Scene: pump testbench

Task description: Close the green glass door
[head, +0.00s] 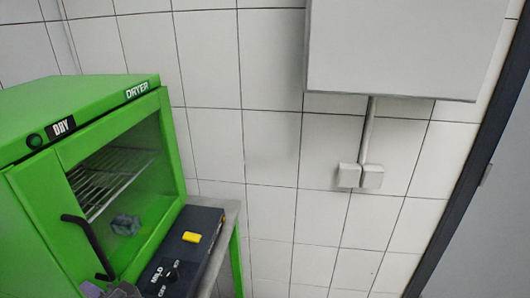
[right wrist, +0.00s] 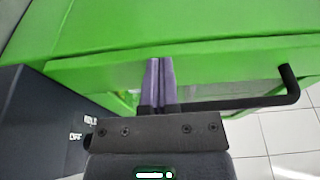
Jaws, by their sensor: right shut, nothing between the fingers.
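The green dryer (head: 60,105) stands at the left of the head view. Its green-framed glass door (head: 120,185) faces me, and a wire rack and a small grey object show through the glass. A black bar handle (head: 86,240) is on the door's left side. The door looks flush or nearly so; I cannot tell whether a small gap is left. My right gripper (head: 112,292) is at the bottom edge, low by the handle. In the right wrist view its purple fingers (right wrist: 159,80) are shut and empty, close to the door, with the handle (right wrist: 288,85) to their right. Contact is unclear.
A dark control box (head: 185,250) with a yellow part (head: 192,237) sits on a grey table (head: 230,215) right of the dryer. A grey wall cabinet (head: 400,45) hangs above two white wall boxes. The tiled wall's lower part and floor at right look clear.

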